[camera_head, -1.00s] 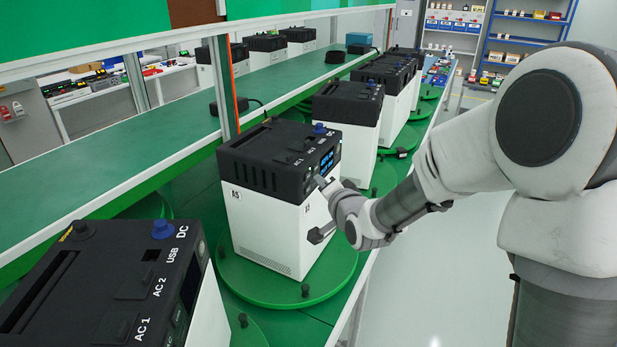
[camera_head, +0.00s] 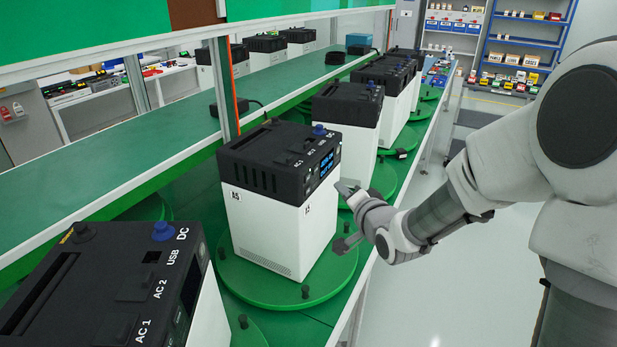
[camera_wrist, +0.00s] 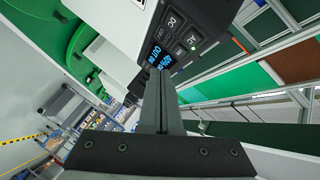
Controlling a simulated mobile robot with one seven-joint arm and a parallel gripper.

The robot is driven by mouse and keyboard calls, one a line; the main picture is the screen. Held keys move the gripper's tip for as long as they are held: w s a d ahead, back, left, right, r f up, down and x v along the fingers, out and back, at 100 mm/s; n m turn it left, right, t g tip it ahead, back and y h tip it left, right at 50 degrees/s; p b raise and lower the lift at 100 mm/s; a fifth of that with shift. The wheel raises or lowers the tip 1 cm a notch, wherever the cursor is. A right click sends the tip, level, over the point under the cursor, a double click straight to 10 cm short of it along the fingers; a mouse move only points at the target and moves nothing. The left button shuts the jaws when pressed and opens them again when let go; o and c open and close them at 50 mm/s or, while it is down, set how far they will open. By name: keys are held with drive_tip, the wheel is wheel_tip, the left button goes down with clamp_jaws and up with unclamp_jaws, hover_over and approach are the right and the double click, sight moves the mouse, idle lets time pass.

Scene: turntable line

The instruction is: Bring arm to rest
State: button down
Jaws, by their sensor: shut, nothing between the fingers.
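My gripper (camera_head: 350,216) is at the right side of the nearest full white-and-black unit (camera_head: 265,222), apart from its white front face. The gripper is shut and empty. In the wrist view my gripper's fingers (camera_wrist: 160,90) are together and point toward the unit's black top section (camera_wrist: 195,25), with a lit blue display and buttons marked DC and AC. My arm reaches in from the right of the head view.
The unit stands on a green turntable (camera_head: 285,290) with small black pegs. Another unit (camera_head: 110,285) is close at the lower left, and more stand in a row behind. A long green shelf (camera_head: 100,165) runs along the left. The floor (camera_head: 430,290) at right is clear.

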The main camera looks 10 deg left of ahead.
idle(0.5)
drive_tip(key=s+d+r+n+g+h, duration=0.3)
drive_tip(key=s+d+r+h, duration=0.25)
drive_tip(key=s+d, duration=0.55)
drive_tip(key=s+d+n+g, duration=0.1)
drive_tip(key=s+d+g, duration=0.1)
drive_tip(key=s, duration=0.8)
drive_tip(key=s+d+n+g+h, duration=0.1)
drive_tip(key=s+d+n+g, duration=0.1)
drive_tip(key=s, duration=0.8)
drive_tip(key=shift+s+r+g, duration=0.25)
drive_tip(key=shift+r+g, duration=0.1)
drive_tip(key=shift+g, duration=0.25)
